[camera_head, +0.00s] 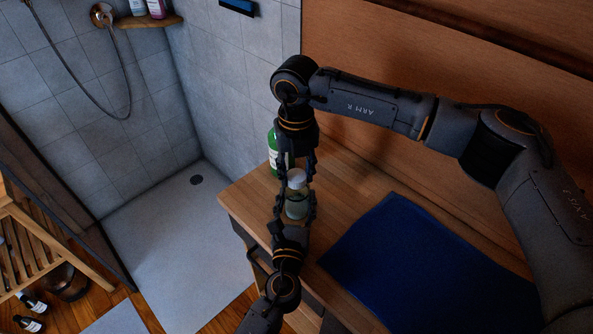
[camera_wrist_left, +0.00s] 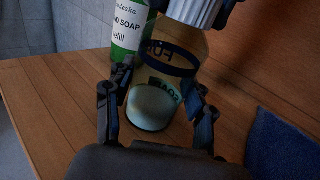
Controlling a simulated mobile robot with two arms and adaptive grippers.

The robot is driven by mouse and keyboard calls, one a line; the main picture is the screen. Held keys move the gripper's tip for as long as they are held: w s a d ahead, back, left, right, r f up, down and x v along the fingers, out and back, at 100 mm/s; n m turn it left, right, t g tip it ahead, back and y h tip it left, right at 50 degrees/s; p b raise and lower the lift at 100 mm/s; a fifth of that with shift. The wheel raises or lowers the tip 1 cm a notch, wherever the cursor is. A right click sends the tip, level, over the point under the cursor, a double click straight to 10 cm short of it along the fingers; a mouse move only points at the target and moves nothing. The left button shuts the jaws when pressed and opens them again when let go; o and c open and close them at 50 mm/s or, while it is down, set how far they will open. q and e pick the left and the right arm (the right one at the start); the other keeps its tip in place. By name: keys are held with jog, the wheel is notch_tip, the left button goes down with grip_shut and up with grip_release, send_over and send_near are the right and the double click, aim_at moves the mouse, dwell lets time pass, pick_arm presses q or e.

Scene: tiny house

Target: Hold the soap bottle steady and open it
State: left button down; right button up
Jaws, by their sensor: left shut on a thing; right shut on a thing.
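The soap bottle (camera_head: 297,207) is clear, with pale green contents low inside, and stands upright on the wooden counter. It also shows in the left wrist view (camera_wrist_left: 190,65), with dark lettering. Its white ribbed cap (camera_head: 297,178) is at the top of the bottle and shows in the left wrist view (camera_wrist_left: 194,12). My left gripper (camera_head: 297,212) is shut around the bottle's body, one finger on each side (camera_wrist_left: 160,100). My right gripper (camera_head: 297,172) comes down from above and is shut on the cap. I cannot tell whether the cap is loosened.
A green hand soap refill bottle (camera_head: 272,150) stands close behind the soap bottle. A dark blue towel (camera_head: 420,270) lies on the counter (camera_head: 355,178) to the right. The shower floor (camera_head: 180,255) lies left of the counter, below its edge. A wooden wall is behind.

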pick_arm(q)
jog(key=shift+f, duration=0.1)
pick_arm(e)
jog(key=n, duration=1.9)
jog(key=shift+n, duration=0.4)
jog(key=n, duration=0.3)
jog(key=shift+n, duration=0.4)
jog(key=n, duration=0.3)
jog(key=shift+n, duration=0.4)
jog(key=shift+r, duration=0.3)
jog(key=shift+r, duration=0.85)
